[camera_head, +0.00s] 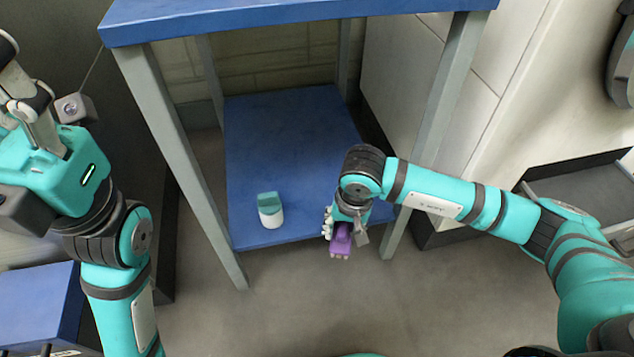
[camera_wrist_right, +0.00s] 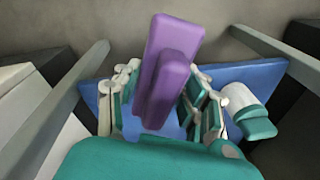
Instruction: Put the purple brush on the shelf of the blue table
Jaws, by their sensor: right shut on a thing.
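The purple brush (camera_head: 341,238) is held in my right gripper (camera_head: 341,232), which is shut on it. In the right wrist view the brush (camera_wrist_right: 165,75) stands out from between the fingers (camera_wrist_right: 158,100). The blue table (camera_head: 290,22) has a blue lower shelf (camera_head: 285,140) between grey legs. The right gripper and brush are at the shelf's front edge, near the right front leg. I cannot tell the brush's exact height against the shelf. My left gripper (camera_head: 25,95) is up at the left edge, partly out of frame, and its opening is unclear.
A white and teal container (camera_head: 270,210) stands on the shelf near its front left; it also shows in the right wrist view (camera_wrist_right: 248,108). The shelf's middle and back are clear. Grey legs flank the shelf, and the tabletop overhangs it. A blue surface (camera_head: 38,300) is at lower left.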

